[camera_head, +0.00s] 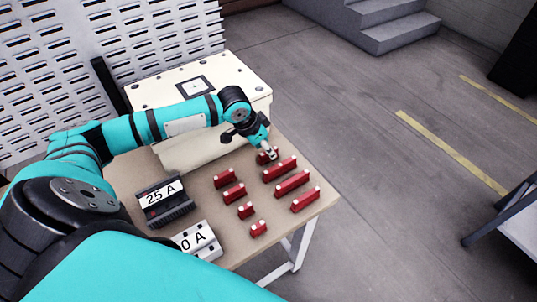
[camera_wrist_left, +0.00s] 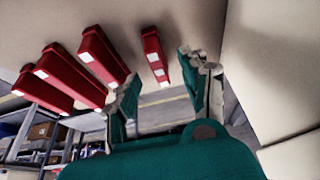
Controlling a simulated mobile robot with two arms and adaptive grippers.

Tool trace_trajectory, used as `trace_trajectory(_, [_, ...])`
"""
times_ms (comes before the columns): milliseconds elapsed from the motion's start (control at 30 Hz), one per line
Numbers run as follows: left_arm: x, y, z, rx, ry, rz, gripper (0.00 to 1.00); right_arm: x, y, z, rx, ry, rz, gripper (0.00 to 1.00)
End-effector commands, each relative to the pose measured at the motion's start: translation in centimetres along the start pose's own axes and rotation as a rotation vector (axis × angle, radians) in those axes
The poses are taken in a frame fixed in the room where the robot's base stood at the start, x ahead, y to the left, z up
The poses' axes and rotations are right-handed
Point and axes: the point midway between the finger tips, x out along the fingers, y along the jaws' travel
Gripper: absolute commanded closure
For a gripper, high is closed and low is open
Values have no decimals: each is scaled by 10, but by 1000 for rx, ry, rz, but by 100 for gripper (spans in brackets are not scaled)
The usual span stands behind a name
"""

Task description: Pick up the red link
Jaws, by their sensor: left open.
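Several red links with white ends stand on the table (camera_head: 205,165) in two columns. The rearmost one of the right column (camera_head: 263,158) is partly hidden by my left gripper (camera_head: 269,150). In the left wrist view, a red link (camera_wrist_left: 153,52) shows between the two spread fingers of my left gripper (camera_wrist_left: 163,78), closer to the left finger, with no visible grip on it. Longer red links stand in front of it in the head view, such as this one (camera_head: 292,183). My right gripper is not in view.
A cream box (camera_head: 150,95) stands at the table's back, close beside my left gripper. Shorter red links (camera_head: 234,191) stand to the left. A dark block marked 25 A (camera_head: 165,205) and a light block (camera_head: 205,243) are at the front left.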

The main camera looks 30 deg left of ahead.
Motion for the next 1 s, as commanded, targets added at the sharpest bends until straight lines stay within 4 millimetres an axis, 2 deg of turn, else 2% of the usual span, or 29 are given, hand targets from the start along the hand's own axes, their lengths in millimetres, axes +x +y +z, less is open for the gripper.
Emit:
trace_trajectory(100, [19,1,2,-1,-1,2,55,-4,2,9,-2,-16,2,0])
trace_trajectory(200, [29,1,2,-1,0,1,55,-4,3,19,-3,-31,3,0])
trace_trajectory(333, [34,0,2,1,0,-1,55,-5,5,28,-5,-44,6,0])
trace_trajectory(500, [33,0,2,1,0,-1,56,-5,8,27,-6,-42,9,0])
trace_trajectory(800, [33,0,2,1,0,0,95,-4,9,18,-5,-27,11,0])
trace_trajectory(1000, [33,0,2,1,0,0,97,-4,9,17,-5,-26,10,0])
